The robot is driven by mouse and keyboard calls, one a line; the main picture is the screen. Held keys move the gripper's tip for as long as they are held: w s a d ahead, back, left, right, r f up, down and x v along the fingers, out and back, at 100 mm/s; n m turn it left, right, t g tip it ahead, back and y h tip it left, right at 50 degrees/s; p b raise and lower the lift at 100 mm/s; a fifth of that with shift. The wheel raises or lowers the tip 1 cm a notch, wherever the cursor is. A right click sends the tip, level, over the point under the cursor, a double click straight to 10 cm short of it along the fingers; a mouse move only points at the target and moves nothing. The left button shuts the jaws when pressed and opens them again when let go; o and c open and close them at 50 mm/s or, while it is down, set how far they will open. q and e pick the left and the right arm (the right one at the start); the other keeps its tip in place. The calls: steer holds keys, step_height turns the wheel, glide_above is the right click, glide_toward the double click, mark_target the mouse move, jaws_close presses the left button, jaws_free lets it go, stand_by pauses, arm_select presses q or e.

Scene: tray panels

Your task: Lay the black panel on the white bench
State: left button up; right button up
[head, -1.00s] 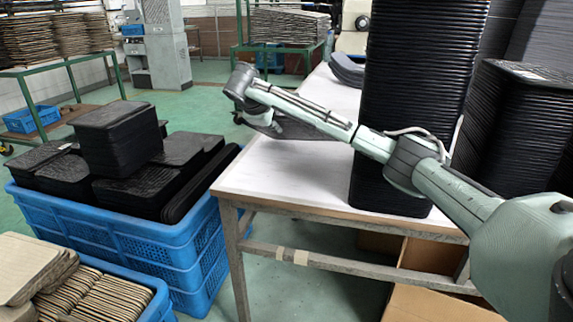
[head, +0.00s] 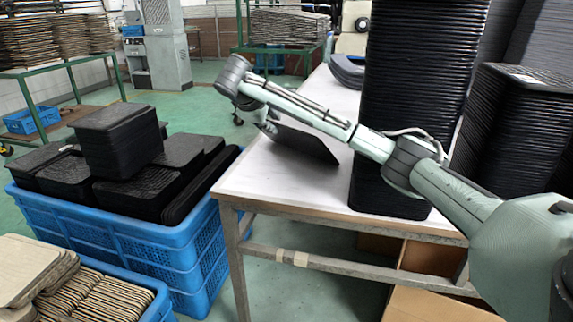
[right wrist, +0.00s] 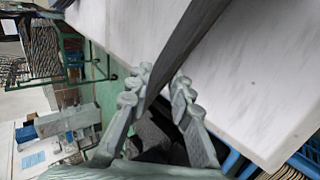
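The black panel (head: 307,145) is a thin dark sheet over the left part of the white bench (head: 290,180). It is tilted, with its lower right edge close to the white top; I cannot tell whether it touches. My right gripper (head: 268,127) is shut on the panel's left end, partly hidden behind my arm. In the right wrist view the panel (right wrist: 183,45) shows nearly edge-on between the two fingers (right wrist: 160,92), with the white bench top (right wrist: 245,75) beyond. My left gripper is not in view.
A tall stack of black trays (head: 415,95) stands on the bench to the right, behind my arm. Another stack (head: 515,125) stands further right. A blue crate (head: 185,255) full of black panels stands left of the bench. The bench's front left top is clear.

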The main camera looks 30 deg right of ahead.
steer(key=v, duration=0.4)
steer(key=shift+a+r, duration=0.1)
steer(key=shift+s+r, duration=0.1)
step_height(320, 180, up, 8)
steer(key=s+a, duration=0.1)
steer(key=shift+a, duration=0.4)
steer(key=shift+s, duration=0.15)
